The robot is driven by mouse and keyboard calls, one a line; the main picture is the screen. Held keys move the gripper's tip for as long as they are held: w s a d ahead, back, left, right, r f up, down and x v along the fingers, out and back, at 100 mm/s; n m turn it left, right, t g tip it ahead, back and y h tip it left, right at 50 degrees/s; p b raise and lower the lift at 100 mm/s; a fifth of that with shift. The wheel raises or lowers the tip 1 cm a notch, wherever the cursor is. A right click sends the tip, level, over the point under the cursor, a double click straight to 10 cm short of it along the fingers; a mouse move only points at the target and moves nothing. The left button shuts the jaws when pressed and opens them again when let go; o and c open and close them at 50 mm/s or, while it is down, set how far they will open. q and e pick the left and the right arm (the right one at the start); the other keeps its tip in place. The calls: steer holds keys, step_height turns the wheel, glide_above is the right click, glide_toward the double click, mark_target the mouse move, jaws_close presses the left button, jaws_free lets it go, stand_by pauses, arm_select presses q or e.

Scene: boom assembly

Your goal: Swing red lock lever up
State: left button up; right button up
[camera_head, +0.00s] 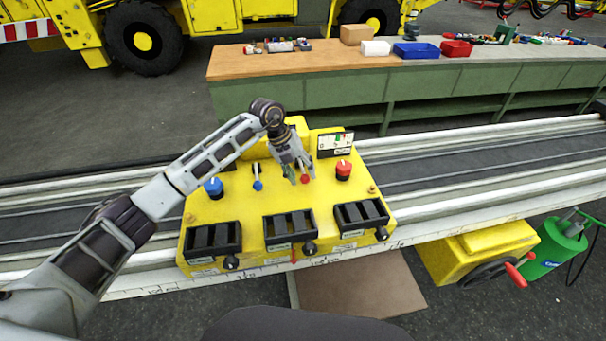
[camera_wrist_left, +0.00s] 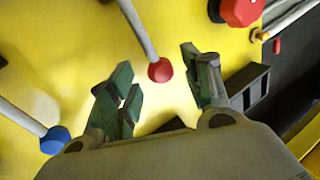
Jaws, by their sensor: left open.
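The red lock lever (camera_head: 304,179) stands on the yellow control panel (camera_head: 240,208), and its red knob shows just under my left gripper. In the left wrist view the lever is a grey rod with a red knob (camera_wrist_left: 160,70), lying between my two green-padded fingers. My left gripper (camera_head: 297,178) is open, with a finger on each side of the knob and visible gaps to it. In the wrist view the gripper (camera_wrist_left: 163,88) is empty. My right gripper is not in view.
A blue-knobbed lever (camera_head: 257,184) and a blue knob (camera_head: 213,187) are left of the red lever. A red knob (camera_head: 343,170) is close on the right. Black slotted boxes (camera_head: 289,229) line the panel's front. A workbench (camera_head: 330,65) stands behind.

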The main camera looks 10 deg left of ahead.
arm_select(q)
steer(key=shift+x, duration=0.9)
jaws_close()
